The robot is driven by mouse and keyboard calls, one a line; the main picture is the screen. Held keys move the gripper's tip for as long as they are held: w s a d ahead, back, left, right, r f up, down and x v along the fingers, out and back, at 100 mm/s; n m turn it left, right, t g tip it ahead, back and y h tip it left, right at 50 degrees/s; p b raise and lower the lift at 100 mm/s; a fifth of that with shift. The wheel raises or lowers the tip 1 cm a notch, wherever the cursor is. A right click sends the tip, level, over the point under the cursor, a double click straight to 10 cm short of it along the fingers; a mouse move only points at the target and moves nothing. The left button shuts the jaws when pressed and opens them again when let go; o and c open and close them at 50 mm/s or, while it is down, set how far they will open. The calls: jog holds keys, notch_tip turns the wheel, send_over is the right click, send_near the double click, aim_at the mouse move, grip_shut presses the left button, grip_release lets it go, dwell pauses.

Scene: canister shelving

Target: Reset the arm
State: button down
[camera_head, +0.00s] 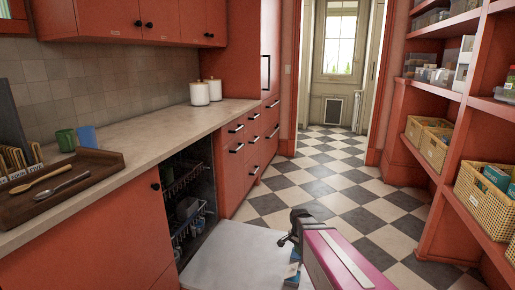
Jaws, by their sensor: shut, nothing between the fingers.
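My arm (340,262), pink and white, reaches up from the bottom right of the head view. My gripper (284,240), dark and small here, is at its far end, over the right edge of the lowered dishwasher door. It looks shut and I see nothing held in it. Two white canisters (199,93) with lids stand on the far end of the counter, well beyond my gripper.
The open dishwasher (190,205) has its racks in view and its door (225,260) lowered across the floor at left. A counter (150,125) runs above it. Shelves (445,90) with baskets (485,195) line the right. The checkered floor (335,180) ahead is clear.

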jog(key=s+r+n, duration=0.7)
jog(key=s+n, duration=0.3)
jog(key=shift+s+r+y, duration=0.2)
jog(key=shift+r+y, duration=0.2)
jog(key=c, duration=1.8)
grip_release()
jog(key=w+a+f+m+h, duration=0.1)
jog(key=w+f+m, duration=0.7)
jog(key=w+m, duration=0.3)
jog(key=w+a+f+m+h, duration=0.1)
jog(key=w+f+m, duration=0.6)
jog(key=w+m, duration=0.35)
jog(key=shift+d+f, duration=0.25)
jog(key=shift+f, duration=1.45)
jog(key=shift+d+f, duration=0.3)
jog(key=shift+f, duration=1.35)
jog(key=shift+d+f, duration=0.25)
jog(key=shift+f, duration=1.45)
